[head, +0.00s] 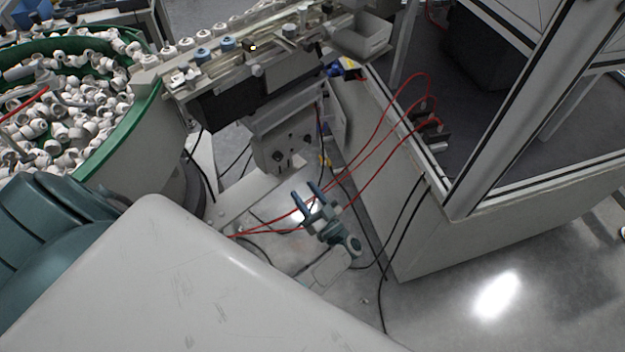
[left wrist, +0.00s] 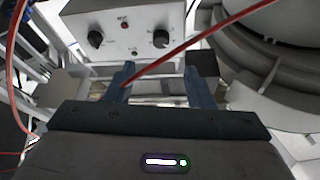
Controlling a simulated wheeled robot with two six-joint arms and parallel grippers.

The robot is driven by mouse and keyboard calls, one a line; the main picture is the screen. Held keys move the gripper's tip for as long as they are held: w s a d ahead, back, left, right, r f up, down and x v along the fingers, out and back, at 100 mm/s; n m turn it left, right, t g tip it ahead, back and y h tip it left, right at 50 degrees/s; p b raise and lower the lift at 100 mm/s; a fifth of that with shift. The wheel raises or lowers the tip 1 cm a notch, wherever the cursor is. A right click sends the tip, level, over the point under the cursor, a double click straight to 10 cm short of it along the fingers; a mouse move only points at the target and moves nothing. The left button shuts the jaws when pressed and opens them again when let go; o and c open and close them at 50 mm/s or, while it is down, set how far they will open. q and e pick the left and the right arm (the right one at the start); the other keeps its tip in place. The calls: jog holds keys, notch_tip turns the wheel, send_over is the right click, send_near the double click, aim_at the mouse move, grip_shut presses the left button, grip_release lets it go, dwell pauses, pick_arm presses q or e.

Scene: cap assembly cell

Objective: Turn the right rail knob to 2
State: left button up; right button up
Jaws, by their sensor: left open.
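A pale control box (left wrist: 128,20) with two black knobs shows at the top of the left wrist view. In the head view the box (head: 283,150) is under the rail. My left gripper (head: 307,192) is open and empty, below and apart from the box. In the left wrist view its fingers (left wrist: 158,75) point toward the box, below the right knob. My right gripper is not in view.
Red hoses (head: 380,115) run beside my left gripper, and one (left wrist: 190,45) crosses in front of its fingers in the left wrist view. A green-rimmed bowl (head: 112,140) of white caps is at left. A glazed cabinet (head: 420,225) stands at right.

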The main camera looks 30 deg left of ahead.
pick_arm(q)
jog(key=s+d+f+m+t+h, duration=0.1)
jog(key=s+f+m+t+h, duration=0.2)
jog(key=f+m+h, duration=0.2)
jog(key=s+d+f+m+t+h, duration=0.2)
jog(key=f+m+h, duration=0.4)
jog(key=f+h, duration=0.6)
jog(key=shift+s+d+f+m+t, duration=0.25)
jog(key=shift+s+f+t, duration=0.65)
jog(key=shift+f, duration=2)
jog(key=shift+s+a, duration=0.1)
jog(key=shift+s, duration=0.05)
